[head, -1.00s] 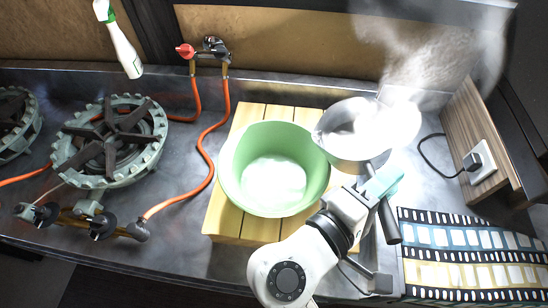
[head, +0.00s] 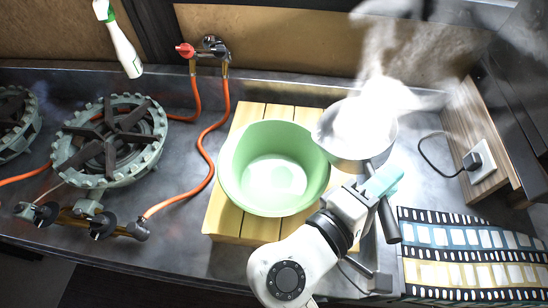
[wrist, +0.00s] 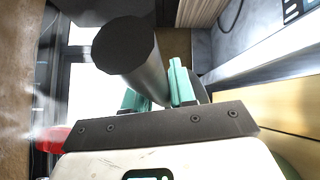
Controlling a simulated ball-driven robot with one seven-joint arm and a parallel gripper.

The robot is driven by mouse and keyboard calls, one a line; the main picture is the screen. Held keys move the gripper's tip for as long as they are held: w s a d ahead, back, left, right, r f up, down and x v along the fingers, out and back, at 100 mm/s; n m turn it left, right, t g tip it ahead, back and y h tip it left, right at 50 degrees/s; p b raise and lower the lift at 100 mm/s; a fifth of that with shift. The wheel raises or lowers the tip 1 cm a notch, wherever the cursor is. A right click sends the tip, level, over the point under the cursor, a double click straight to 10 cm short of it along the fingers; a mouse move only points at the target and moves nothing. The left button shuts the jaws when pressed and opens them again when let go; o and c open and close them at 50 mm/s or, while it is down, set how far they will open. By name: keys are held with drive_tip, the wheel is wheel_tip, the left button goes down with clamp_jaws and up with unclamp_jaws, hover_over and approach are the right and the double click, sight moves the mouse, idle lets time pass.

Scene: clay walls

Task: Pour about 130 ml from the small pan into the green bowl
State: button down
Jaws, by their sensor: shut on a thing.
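The green bowl (head: 236,172) stands on a slatted wooden board (head: 226,222); its inside shows a pale, whitish bottom. The small pan (head: 350,148) is a grey metal pan just right of the bowl, its left rim beside the bowl's right rim. White steam over the pan hides its contents. My gripper (head: 378,188) is shut on the pan's dark handle (head: 389,222). In the wrist view, the teal fingers of my gripper (wrist: 158,88) sit either side of the thick dark handle (wrist: 128,50). I cannot tell whether anything flows from the pan.
A gas burner (head: 112,140) with orange hoses stands to the left. A spray bottle (head: 120,40) is at the back left. A film-strip mat (head: 465,255) lies at the right front, and a wooden panel with a socket (head: 478,160) stands at the right.

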drive_tip(key=shift+d, duration=0.1)
idle(0.6)
drive_tip(key=shift+w+d+f+m+g+y+p, duration=0.1)
drive_tip(key=shift+d+f+m+g+y+p, duration=0.2)
drive_tip(key=shift+d+y+p, duration=0.2)
drive_tip(key=shift+w+d+f+m+g+y+p, duration=0.15)
drive_tip(key=shift+d+m+g+y+p, duration=0.15)
drive_tip(key=shift+d+p, duration=0.25)
drive_tip(key=shift+w+d+f+m+g+y+p, duration=0.1)
drive_tip(key=shift+d+f+m+g+y+p, duration=0.2)
drive_tip(key=shift+d, duration=0.35)
drive_tip(key=shift+r, duration=0.15)
idle(0.5)
